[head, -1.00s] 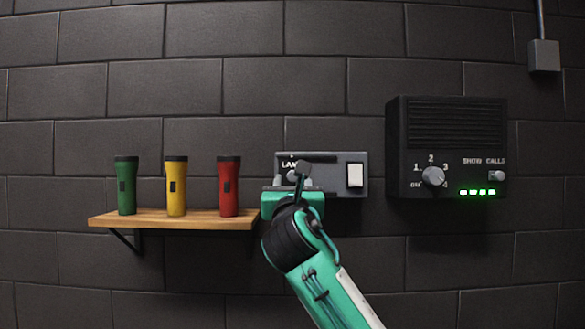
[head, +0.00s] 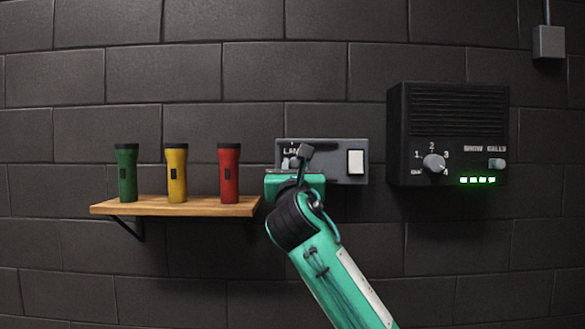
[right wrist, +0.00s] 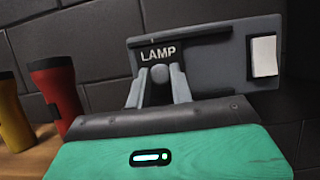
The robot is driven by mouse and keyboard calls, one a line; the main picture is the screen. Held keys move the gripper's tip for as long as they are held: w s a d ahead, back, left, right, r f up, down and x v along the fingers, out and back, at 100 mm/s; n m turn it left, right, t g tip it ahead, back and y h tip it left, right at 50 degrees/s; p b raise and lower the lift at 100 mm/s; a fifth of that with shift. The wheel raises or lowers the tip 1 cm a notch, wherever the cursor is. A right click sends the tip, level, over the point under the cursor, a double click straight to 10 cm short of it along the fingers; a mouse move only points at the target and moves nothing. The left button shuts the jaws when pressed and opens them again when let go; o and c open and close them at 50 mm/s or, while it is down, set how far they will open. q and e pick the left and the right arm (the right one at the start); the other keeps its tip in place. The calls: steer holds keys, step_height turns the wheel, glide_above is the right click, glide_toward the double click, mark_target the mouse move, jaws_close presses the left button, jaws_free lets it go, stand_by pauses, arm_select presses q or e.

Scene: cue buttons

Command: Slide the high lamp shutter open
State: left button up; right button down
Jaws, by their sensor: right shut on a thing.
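The grey lamp panel (head: 335,160) is fixed to the wall, and its LAMP label shows in the right wrist view (right wrist: 158,53). A dark horizontal slot (right wrist: 205,38) runs along its upper part. A small round grey knob (right wrist: 160,74) stands near the panel's left side, below the label. My right gripper (head: 294,164) is at the panel's left part, shut on this knob with one finger on each side. The right wrist view shows its fingers (right wrist: 159,92) around the knob. My wrist hides part of the panel's lower left. My left gripper is out of view.
A white rocker switch (head: 355,162) is on the panel's right. A wooden shelf (head: 150,207) with green (head: 126,173), yellow (head: 176,173) and red (head: 228,173) torches stands close to the left. A black dial box (head: 448,110) hangs at right.

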mark_target(322, 156)
steer(key=d, duration=0.6)
steer(key=shift+a, duration=0.1)
steer(key=c, duration=1.5)
jaws_free()
steer(key=shift+c, duration=0.2)
steer(key=o, duration=0.3)
steer(key=shift+d, duration=0.3)
steer(key=b+v, duration=0.7)
steer(key=v, duration=0.7)
